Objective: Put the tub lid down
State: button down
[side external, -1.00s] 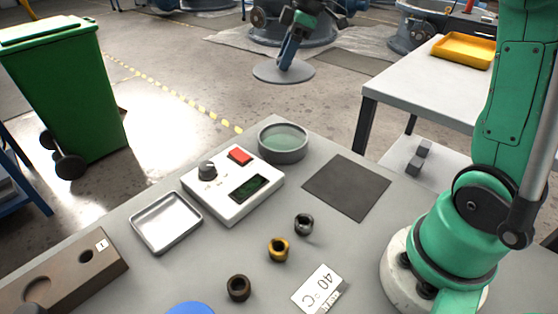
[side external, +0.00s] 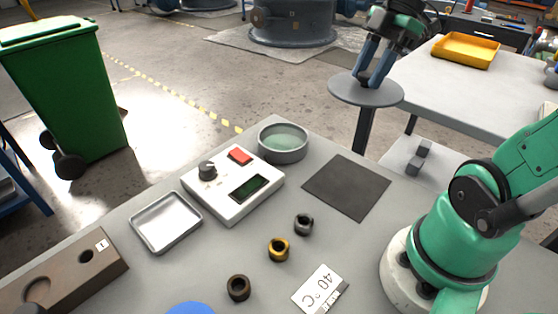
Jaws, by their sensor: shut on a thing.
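My gripper (side external: 368,78) is in the upper right of the side view, shut on the tub lid (side external: 350,93). The lid is a round grey disc with a small knob on top, held roughly level in the air, in front of the white side table in the picture. The round grey tub (side external: 284,148) stands uncovered at the far edge of the grey bench, with greenish contents. A dark square mat (side external: 346,187) lies flat and bare on the bench, right of the tub.
A white control box (side external: 222,200) with a red button sits beside the tub. Nearby are a silver tray (side external: 152,228), several small bushings (side external: 278,249) and a 40 °C card (side external: 314,289). A yellow tray (side external: 466,50) stands on the side table.

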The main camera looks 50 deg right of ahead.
jog(key=shift+s+a+f, duration=0.1)
jog(key=shift+s+f, duration=0.2)
jog(key=shift+s, duration=0.1)
notch_tip(320, 180, down, 20)
jog(key=shift+r, duration=0.1)
dwell(0.4)
jog(key=shift+c, duration=2.4)
grip_release()
jog(key=shift+r, duration=0.1)
